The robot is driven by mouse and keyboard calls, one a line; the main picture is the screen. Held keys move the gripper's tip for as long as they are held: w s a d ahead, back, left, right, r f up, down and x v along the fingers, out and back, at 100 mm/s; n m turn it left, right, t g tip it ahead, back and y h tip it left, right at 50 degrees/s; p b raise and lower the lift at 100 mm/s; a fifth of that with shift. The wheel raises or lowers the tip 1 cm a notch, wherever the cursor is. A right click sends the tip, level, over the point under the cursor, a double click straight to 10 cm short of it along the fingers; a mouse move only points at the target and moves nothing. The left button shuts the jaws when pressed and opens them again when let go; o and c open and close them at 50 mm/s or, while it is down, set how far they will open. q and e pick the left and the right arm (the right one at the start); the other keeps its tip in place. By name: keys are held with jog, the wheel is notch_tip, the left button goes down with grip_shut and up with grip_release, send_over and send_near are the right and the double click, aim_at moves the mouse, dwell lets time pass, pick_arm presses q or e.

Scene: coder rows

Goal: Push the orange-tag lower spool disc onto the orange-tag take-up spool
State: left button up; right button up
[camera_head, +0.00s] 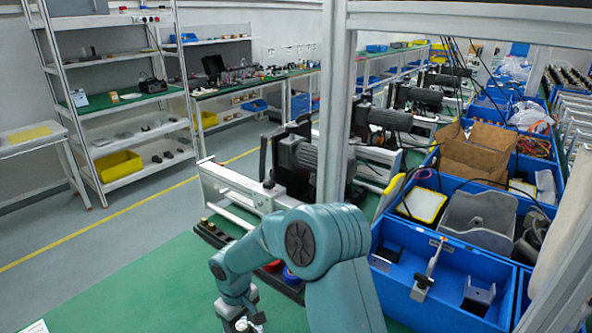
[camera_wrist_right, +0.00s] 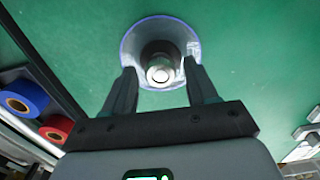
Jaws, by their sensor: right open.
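In the right wrist view, a round disc-like piece with a pale, clear-looking flange and blue rim (camera_wrist_right: 136,45) lies over the green surface. A dark hub with a shiny metal end sits at its middle. My right gripper (camera_wrist_right: 159,66) is open, with its two fingertips either side of the hub, overlapping the lower part of the flange. I cannot tell whether they touch it. No orange tag is readable, so I cannot tell which spool part this is. In the head view, my right wrist (camera_head: 240,318) hangs low at the bottom edge. My left gripper is not in view.
A blue roll (camera_wrist_right: 25,97) and a red roll (camera_wrist_right: 55,129) lie in a dark-edged rack left of the gripper. Blue bins (camera_head: 450,275) fill the right side. A metal post (camera_head: 334,120) stands centrally.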

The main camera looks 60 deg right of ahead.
jog(key=shift+s+a+r, duration=0.1)
grip_shut()
jog(key=shift+r+p, duration=1.7)
jog(key=shift+r, duration=0.85)
jog(key=shift+f, duration=0.1)
